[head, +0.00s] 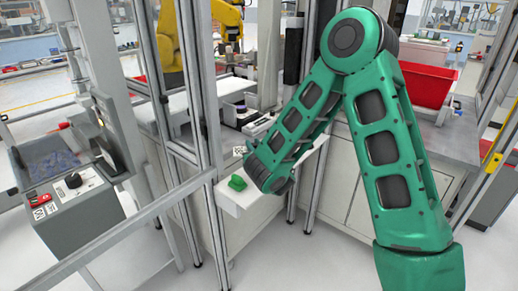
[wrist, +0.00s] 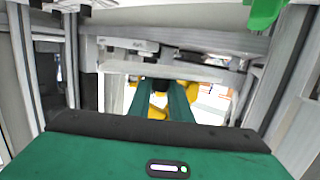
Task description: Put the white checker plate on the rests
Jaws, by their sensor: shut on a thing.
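My gripper (wrist: 163,88) shows in the wrist view with its two green fingers close together, pointing away from the camera. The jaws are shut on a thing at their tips. It shows only as a small dark and pale patch, taken to be the white checker plate. In the head view a small white plate with a black checker pattern (head: 240,151) shows just left of the end of my arm. My fingers are hidden there behind my own arm links. I cannot make out the rests.
A green block (head: 236,183) sits on the white shelf (head: 232,201) beside the arm's end. Metal frame posts (head: 206,120) stand close on the left. A red bin (head: 425,84) is on the bench at right. A yellow robot arm (head: 182,38) stands behind the frame.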

